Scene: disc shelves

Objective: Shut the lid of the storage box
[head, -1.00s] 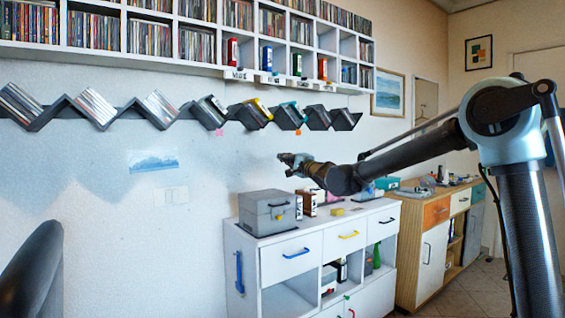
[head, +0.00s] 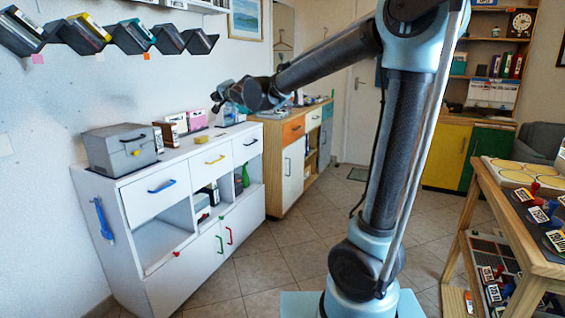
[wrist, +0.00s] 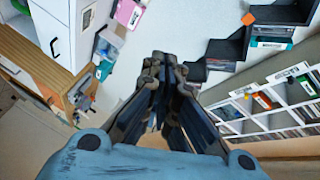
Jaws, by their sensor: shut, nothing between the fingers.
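The grey storage box (head: 119,150) stands on the left end of the white cabinet's top in the head view. Its lid (head: 114,134) looks down on the body, with a dark handle on the front; whether it is fully closed I cannot tell. My gripper (head: 217,101) is in the air to the right of the box and higher in the picture, apart from it. In the wrist view my gripper (wrist: 166,62) has its fingers together and empty. The storage box is not clearly visible in the wrist view.
The white cabinet (head: 190,153) has drawers with blue, yellow and black handles. A yellow block (head: 200,139) lies on its top. A disc shelf (head: 125,35) runs along the wall above. A wooden cart (head: 478,205) stands at the right. The tiled floor between is clear.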

